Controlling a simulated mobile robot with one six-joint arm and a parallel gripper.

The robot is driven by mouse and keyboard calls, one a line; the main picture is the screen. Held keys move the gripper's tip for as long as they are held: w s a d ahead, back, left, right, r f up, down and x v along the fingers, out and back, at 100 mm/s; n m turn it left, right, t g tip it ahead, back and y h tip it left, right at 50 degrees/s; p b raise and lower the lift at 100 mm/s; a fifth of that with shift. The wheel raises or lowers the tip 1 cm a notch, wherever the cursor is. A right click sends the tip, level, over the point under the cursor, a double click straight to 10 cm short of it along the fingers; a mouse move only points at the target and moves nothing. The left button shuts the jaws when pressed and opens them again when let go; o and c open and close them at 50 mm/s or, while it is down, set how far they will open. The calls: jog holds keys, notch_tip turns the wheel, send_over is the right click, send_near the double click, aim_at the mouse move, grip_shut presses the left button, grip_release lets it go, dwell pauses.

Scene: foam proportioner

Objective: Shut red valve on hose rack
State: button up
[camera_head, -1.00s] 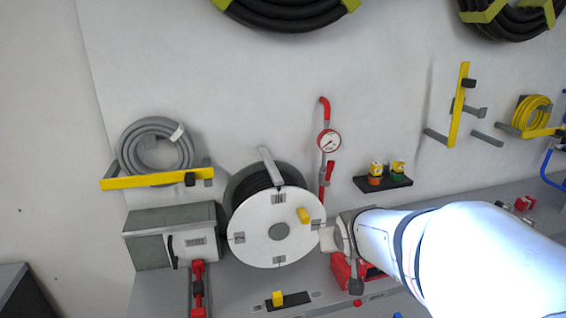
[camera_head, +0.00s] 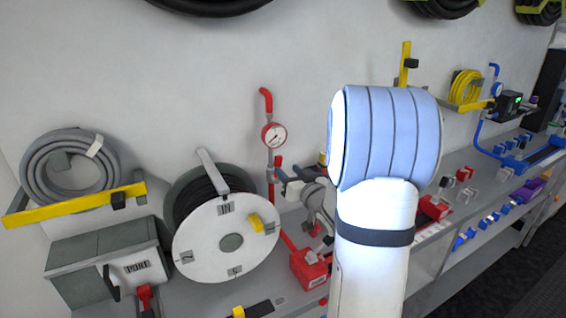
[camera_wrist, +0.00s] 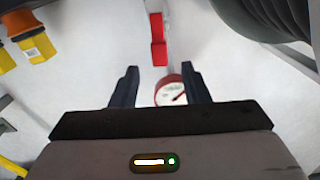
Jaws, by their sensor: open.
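The red valve handle (camera_wrist: 158,52) is a short red lever near the top middle of the wrist view, against the white wall. The gauge also shows in the wrist view, between my fingers. My gripper (camera_wrist: 160,72) is open and empty, its two dark fingers spread, with the lever beyond the fingertips. I see no contact.
A white hose reel (camera_head: 228,240) stands left of the pipe, and its dark side shows close in the wrist view. A red box (camera_head: 310,268) sits below on the grey shelf. Yellow-capped fittings (camera_wrist: 35,45) hang at the left of the wrist view.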

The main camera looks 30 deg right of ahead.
aim_at(280, 163)
jog(key=w+p, duration=0.1)
jog(key=w, duration=0.4)
grip_shut()
dwell(0.4)
